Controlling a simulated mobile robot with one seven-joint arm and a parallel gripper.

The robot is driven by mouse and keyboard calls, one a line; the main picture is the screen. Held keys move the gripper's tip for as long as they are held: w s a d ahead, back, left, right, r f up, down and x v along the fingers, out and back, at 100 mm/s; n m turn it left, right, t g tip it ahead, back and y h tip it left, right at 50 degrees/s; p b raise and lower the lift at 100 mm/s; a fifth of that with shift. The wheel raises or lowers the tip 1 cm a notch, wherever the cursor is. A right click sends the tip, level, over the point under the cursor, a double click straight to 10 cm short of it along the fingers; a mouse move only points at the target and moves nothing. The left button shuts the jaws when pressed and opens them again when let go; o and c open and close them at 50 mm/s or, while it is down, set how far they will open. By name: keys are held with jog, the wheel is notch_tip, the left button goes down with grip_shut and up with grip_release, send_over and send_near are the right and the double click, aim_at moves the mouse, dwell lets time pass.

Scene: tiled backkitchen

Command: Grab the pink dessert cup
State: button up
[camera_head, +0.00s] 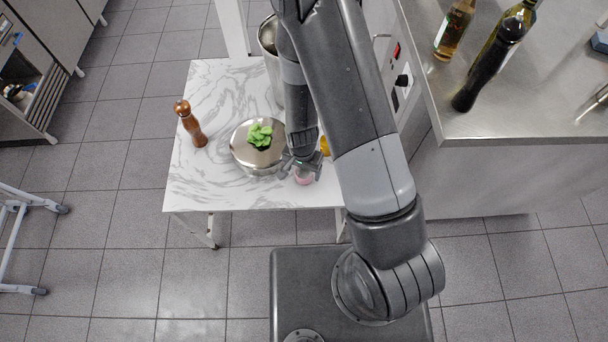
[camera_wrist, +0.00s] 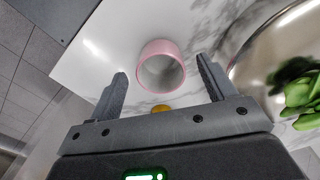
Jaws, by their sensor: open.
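The pink dessert cup (camera_wrist: 161,48) stands on the marble-topped table in the wrist view, its round mouth toward the camera. In the head view the cup (camera_head: 304,179) shows just below my gripper, near the table's front edge, partly hidden. My gripper (camera_wrist: 163,85) is open, with one finger on each side of the cup's line. The cup lies between and slightly beyond the fingertips, and I see no contact. In the head view my gripper (camera_head: 302,165) points down at the cup.
A metal pot (camera_head: 240,150) with green leaves (camera_head: 260,136) on top stands left of the cup. A yellow-orange thing (camera_head: 325,146) is close behind my gripper. A wooden pepper mill (camera_head: 191,124) stands at the table's left. A steel counter with bottles (camera_head: 490,62) is at right.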

aim_at(303, 174)
jog(key=shift+d+f, duration=0.1)
jog(key=shift+f, duration=1.5)
jog(key=c, duration=1.1)
jog(key=shift+r, duration=0.15)
